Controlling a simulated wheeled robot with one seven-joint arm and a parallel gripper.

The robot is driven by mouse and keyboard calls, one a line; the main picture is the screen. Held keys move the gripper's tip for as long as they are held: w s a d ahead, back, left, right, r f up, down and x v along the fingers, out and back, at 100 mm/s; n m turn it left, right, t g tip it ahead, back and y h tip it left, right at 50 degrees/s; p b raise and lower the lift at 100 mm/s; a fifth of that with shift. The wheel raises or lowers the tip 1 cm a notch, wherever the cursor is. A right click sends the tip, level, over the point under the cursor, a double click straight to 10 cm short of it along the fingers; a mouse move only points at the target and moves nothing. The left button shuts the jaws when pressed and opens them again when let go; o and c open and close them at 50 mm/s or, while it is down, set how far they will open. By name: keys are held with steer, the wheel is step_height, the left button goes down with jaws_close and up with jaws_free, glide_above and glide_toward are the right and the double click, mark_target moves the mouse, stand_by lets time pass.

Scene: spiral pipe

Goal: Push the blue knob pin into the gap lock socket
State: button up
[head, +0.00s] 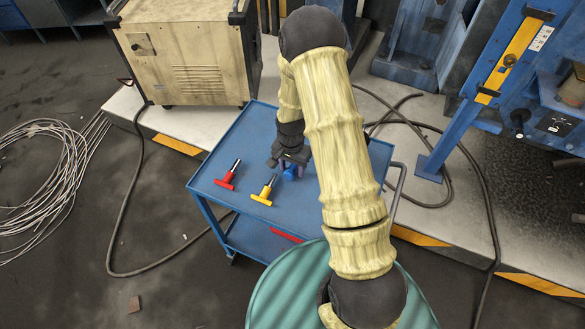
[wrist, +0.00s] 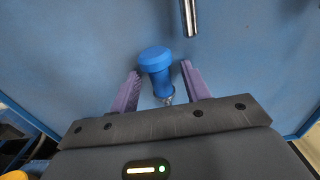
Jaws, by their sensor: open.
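The blue knob pin (wrist: 156,70) stands on the blue cart top, with its round blue head toward the camera and a bit of metal at its lower end. In the head view the blue knob (head: 290,172) is small and partly hidden by my gripper (head: 291,158). In the wrist view the purple fingers of my gripper (wrist: 161,88) are apart, one on each side of the knob. I cannot identify the gap lock socket for certain in either view.
A metal rod (wrist: 189,18) lies beyond the knob. A blue machine with a yellow panel (head: 510,55) stands right; a green drum (head: 275,300) is in front.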

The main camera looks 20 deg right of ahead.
mark_target(292, 167)
steer(key=shift+c, duration=0.5)
jaws_close()
step_height(292, 167, up, 10)
steer(key=b, duration=0.1)
stand_by(0.5)
stand_by(0.4)
steer(key=f+n, duration=0.7)
steer(key=shift+a+p, duration=0.2)
steer(key=shift+p, duration=0.15)
steer(key=shift+f+n, duration=0.45)
steer(key=shift+n, duration=0.05)
